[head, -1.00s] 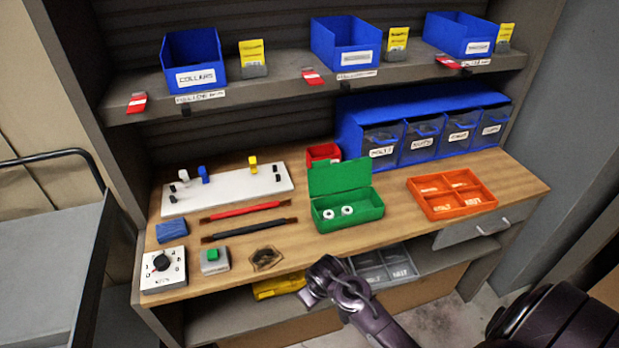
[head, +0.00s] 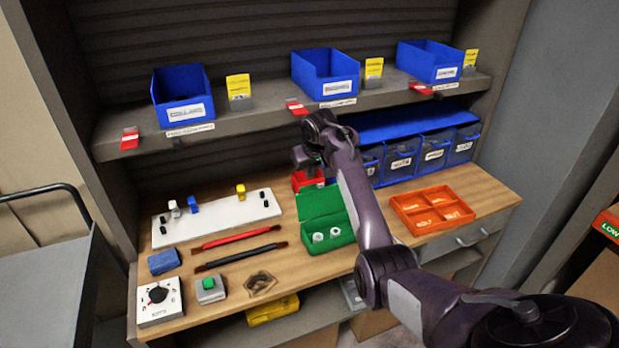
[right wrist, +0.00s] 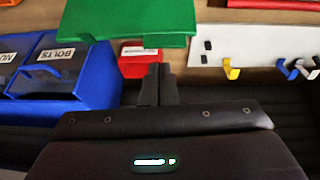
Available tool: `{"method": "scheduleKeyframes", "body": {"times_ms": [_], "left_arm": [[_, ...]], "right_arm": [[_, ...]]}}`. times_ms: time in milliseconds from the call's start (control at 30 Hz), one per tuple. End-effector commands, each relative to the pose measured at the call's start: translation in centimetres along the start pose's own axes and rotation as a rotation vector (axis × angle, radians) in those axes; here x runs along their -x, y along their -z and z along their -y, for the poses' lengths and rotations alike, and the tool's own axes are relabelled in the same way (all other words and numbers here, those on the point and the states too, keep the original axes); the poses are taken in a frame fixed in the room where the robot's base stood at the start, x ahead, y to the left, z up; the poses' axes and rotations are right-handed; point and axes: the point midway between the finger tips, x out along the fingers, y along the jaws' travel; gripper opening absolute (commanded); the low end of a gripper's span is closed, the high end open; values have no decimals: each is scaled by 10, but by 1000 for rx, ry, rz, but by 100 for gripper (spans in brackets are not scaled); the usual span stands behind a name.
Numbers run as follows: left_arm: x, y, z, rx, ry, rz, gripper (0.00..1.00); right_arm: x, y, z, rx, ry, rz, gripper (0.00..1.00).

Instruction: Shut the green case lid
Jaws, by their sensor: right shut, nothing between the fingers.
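The green case (head: 340,238) stands on the wooden worktop with its lid (head: 316,203) open, raised at the back edge. Two white ring-like pieces lie in the case. My right gripper (head: 303,157) is shut and empty. It is in the air above and behind the lid, near the small red bin. My right arm covers the right side of the lid and part of the case. In the right wrist view the lid (right wrist: 125,20) is at the top, beyond the shut fingertips (right wrist: 156,72). I cannot tell whether they touch it. My left gripper is not in view.
The red bin (head: 300,181) and blue drawer bins (head: 435,155) stand behind the case. The shelf (head: 240,118) with blue bins is close above my gripper. An orange tray (head: 432,209) lies to the right, a white peg board (head: 217,219) to the left.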

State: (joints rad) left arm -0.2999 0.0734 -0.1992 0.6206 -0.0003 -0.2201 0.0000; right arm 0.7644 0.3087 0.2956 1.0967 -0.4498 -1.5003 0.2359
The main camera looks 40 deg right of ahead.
Motion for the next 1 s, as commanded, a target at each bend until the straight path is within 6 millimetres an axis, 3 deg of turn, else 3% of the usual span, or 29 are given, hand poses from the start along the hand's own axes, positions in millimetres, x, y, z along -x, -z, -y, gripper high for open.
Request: {"method": "scheduleKeyframes", "body": {"times_ms": [100, 267, 600, 1000], "left_arm": [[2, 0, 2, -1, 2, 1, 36], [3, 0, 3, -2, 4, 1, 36], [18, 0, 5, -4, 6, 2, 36], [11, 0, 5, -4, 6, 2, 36]], "right_arm": [[19, 23, -8, -31, 34, -10, 0], [24, 32, -11, -44, 52, -12, 0], [-22, 33, -10, -43, 49, -10, 0], [-68, 34, -6, -44, 52, -14, 0]]}}
